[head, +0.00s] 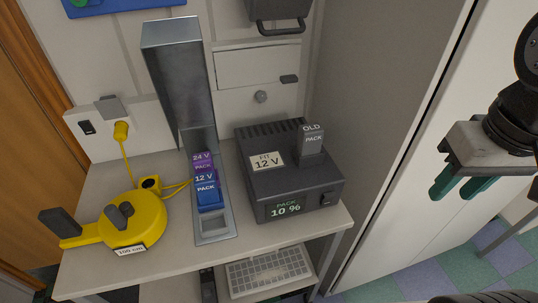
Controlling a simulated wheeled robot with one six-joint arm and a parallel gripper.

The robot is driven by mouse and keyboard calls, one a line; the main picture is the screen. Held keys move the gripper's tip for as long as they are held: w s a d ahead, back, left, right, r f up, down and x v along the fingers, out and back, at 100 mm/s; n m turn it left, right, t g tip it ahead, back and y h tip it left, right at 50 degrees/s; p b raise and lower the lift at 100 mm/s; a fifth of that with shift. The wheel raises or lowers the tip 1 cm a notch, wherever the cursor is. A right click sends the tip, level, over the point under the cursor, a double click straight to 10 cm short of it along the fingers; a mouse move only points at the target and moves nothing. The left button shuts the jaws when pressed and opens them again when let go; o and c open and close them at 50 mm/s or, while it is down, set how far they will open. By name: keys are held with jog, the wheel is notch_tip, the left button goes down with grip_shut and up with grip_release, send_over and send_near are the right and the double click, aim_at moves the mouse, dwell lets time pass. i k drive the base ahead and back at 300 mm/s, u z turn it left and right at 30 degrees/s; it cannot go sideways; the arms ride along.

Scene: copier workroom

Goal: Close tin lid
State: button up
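No tin or tin lid can be made out in the head view. My gripper (463,187) is at the right side, in front of the white cabinet, well away from the bench. Its two green fingers stand apart with nothing visible between them.
A pale bench (165,258) holds a yellow cable reel (148,222), a tall metal chute (178,75) with a purple 24 V pack (203,163) and a blue 12 V pack (207,190), and a dark charger (270,185) bearing an OLD pack (311,142). A white cabinet (415,150) stands right.

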aim_at(173, 52)
jog(key=z, duration=0.25)
jog(key=k, duration=0.8)
jog(key=u, duration=1)
jog(key=i, duration=1)
jog(key=z, duration=0.75)
jog(key=k, duration=0.7)
jog(key=u, duration=0.65)
jog(key=i, duration=0.25)
jog(key=z, duration=0.1)
